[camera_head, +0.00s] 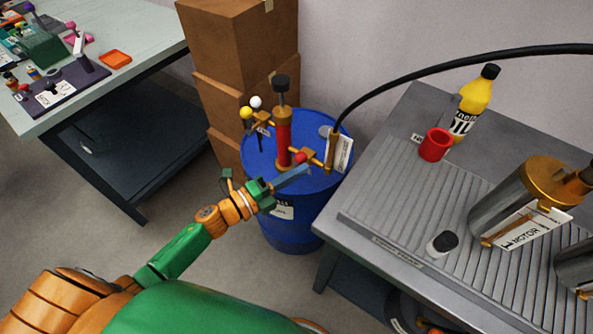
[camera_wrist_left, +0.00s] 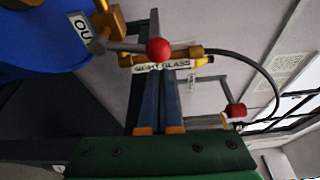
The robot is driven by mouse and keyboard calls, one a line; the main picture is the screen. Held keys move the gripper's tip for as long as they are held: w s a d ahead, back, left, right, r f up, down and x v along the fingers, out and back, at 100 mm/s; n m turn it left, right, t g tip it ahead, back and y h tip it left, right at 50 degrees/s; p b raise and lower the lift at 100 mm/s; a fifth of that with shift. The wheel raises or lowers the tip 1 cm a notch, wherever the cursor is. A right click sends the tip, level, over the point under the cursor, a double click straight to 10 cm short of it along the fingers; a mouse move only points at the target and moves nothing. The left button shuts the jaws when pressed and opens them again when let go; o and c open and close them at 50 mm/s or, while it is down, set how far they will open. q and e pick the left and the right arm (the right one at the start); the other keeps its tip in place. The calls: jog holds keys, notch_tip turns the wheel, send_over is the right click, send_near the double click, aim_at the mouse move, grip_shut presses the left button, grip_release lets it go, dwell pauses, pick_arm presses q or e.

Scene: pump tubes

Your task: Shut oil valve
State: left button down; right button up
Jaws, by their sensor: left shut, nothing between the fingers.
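A blue drum (camera_head: 277,217) stands on the floor between the benches, with a red and brass pump (camera_head: 284,138) upright on its top. A red ball knob (camera_head: 301,158) sits beside the brass outlet pipe; it also shows in the left wrist view (camera_wrist_left: 159,49), in front of a brass pipe labelled "SIGHT GLASS". Yellow (camera_head: 246,112) and white (camera_head: 256,102) ball knobs sit on the pump's left side. My left gripper (camera_head: 304,168) is shut and empty, its blue fingers just below the red knob. I cannot tell whether they touch it. My right gripper is not in view.
A black hose (camera_head: 420,70) arches right from the outlet. The grey ribbed bench (camera_head: 400,185) at right holds a yellow oil bottle (camera_head: 475,98), red cup (camera_head: 435,145) and metal motor (camera_head: 515,205). Cardboard boxes (camera_head: 240,45) stand behind the drum.

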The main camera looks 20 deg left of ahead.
pick_arm(q)
jog(key=shift+w+a+r+n+t+b, duration=0.1)
jog(key=shift+w+a+n+t+b, duration=0.05)
jog(key=shift+a+n+b, duration=0.35)
jog(key=shift+w+a+n+t+b, duration=0.15)
jog(key=shift+a+n+b, duration=0.1)
jog(key=shift+n, duration=0.35)
jog(key=shift+a+r+n+h, duration=0.15)
jog(key=shift+a+n+h, duration=0.15)
jog(key=shift+n, duration=0.3)
jog(key=shift+r+t, duration=0.15)
jog(key=shift+t, duration=0.15)
